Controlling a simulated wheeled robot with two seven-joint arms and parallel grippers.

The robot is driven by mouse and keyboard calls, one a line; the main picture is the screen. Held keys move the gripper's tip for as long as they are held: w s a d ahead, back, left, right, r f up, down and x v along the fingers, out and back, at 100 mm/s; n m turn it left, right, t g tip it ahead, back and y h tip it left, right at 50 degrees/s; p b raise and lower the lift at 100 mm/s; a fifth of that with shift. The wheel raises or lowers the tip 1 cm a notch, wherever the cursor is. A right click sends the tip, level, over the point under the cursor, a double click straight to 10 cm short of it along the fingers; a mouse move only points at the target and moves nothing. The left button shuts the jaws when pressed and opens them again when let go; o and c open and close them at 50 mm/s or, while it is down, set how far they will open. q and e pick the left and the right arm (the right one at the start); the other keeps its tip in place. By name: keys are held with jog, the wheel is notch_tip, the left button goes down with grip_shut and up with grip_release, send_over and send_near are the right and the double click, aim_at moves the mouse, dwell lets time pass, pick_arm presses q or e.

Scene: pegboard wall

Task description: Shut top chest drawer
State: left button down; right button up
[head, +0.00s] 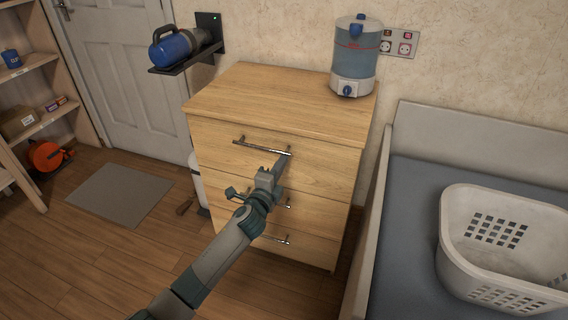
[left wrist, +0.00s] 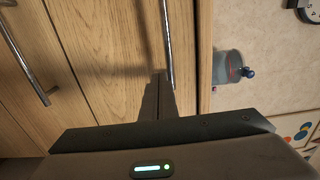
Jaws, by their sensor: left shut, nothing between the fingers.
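The wooden chest (head: 340,192) stands against the wall. Its top drawer (head: 225,133) has a dark metal bar handle (head: 258,148). The drawer front looks flush or nearly flush with the body; I cannot tell whether a small gap remains. My left gripper (head: 285,158) is shut and empty, its tips at the drawer front by the right end of the handle. In the left wrist view the shut fingers (left wrist: 160,80) point at the top drawer front (left wrist: 115,45), close beside the handle (left wrist: 166,40). Contact is not clear. My right gripper is out of view.
A blue water dispenser (head: 354,62) stands on the chest top. A bed-like frame with a white basket (head: 458,215) is at the right. A wall shelf with a blue flashlight (head: 172,50) is at the back left. The floor in front is open.

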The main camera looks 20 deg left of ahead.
pick_arm(q)
jog(key=s, duration=1)
jog(key=shift+s+a, duration=0.3)
jog(key=shift+a, duration=0.15)
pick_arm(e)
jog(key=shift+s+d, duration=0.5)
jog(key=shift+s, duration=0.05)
pick_arm(q)
jog(key=shift+p, duration=0.3)
